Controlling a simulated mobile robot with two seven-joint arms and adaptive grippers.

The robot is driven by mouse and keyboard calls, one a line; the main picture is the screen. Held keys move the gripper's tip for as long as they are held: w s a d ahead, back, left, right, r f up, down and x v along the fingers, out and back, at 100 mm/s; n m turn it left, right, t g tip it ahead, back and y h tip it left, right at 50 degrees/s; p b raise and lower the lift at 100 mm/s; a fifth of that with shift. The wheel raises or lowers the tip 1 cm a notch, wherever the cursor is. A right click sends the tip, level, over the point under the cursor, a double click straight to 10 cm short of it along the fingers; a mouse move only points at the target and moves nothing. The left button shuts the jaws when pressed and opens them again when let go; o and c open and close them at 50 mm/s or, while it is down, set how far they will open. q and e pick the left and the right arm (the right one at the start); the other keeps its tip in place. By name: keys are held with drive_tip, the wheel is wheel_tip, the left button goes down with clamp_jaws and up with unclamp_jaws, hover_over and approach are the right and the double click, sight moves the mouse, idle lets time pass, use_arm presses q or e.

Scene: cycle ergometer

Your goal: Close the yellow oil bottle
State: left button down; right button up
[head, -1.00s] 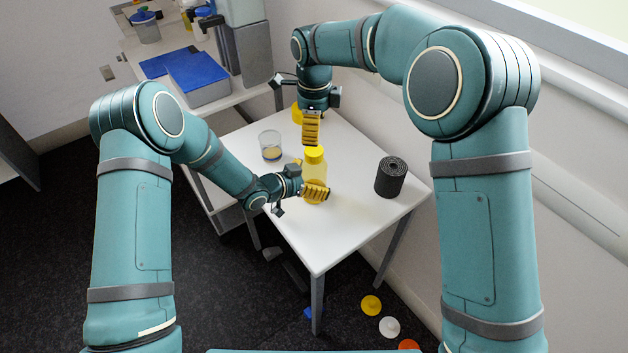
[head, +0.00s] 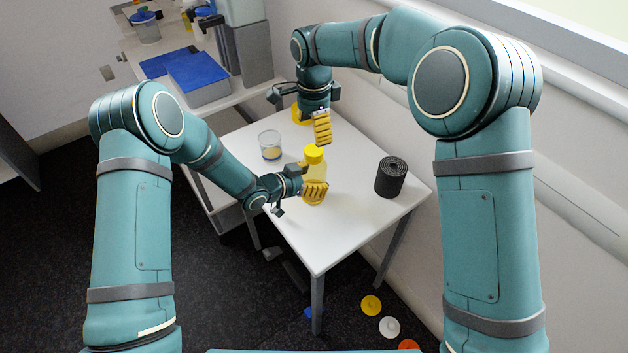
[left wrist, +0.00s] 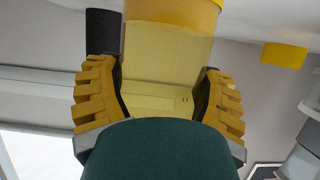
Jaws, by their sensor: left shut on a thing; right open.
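The yellow oil bottle (head: 318,172) stands upright on the white table, with a yellow cap (head: 314,153) at its top. I cannot tell whether the cap is tight. My left gripper (head: 309,180) is shut around the bottle's body from the left.
A black roll (head: 390,177) stands at the right. The table front (head: 315,245) is clear. Coloured discs (head: 371,305) lie on the floor.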

drive_tip(key=n, duration=0.9)
drive_tip(key=shift+f+n, duration=0.1)
drive_tip(key=shift+n, duration=0.2)
drive_tip(key=n, duration=0.3)
drive_tip(key=shift+n, duration=0.3)
drive_tip(key=n, duration=0.3)
drive_tip(key=shift+n, duration=0.4)
drive_tip(key=n, duration=0.3)
drive_tip(key=shift+n, duration=0.3)
drive_tip(key=n, duration=0.5)
drive_tip(key=shift+n, duration=0.3)
drive_tip(key=n, duration=0.3)
drive_tip(key=shift+n, duration=0.3)
drive_tip(key=n, duration=0.4)
drive_tip(key=shift+d+r, duration=0.1)
drive_tip(key=shift+r, duration=0.1)
